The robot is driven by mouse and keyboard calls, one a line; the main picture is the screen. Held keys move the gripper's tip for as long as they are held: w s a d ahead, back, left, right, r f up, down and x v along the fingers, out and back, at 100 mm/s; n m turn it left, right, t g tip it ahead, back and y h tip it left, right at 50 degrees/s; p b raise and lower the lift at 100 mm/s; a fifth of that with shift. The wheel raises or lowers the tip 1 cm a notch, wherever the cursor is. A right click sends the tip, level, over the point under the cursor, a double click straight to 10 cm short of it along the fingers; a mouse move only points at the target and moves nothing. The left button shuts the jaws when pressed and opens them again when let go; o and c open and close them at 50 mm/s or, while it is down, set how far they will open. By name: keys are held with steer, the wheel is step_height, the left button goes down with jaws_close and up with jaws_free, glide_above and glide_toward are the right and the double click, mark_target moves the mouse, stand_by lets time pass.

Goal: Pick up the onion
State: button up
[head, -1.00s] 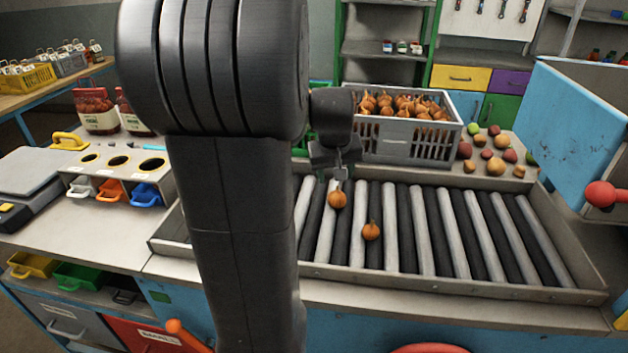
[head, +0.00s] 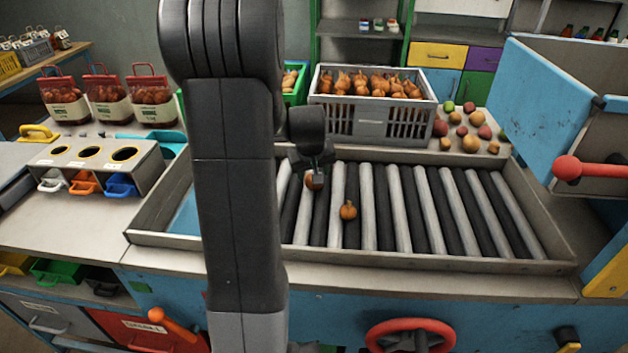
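A second onion (head: 348,210) lies on the rollers a little nearer and to the right. My arm fills the left-centre of the head view and hides part of the conveyor's left end.
A grey crate full of onions (head: 370,127) stands behind the rollers. Loose potatoes and other round produce (head: 471,144) lie to its right. Filled red sacks (head: 107,98) stand at the back left. The rollers right of the second onion are clear.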

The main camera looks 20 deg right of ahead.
steer(key=shift+x, duration=1.7)
steer(key=shift+s, duration=0.1)
steer(key=c, duration=0.6)
steer(key=shift+c, duration=0.2)
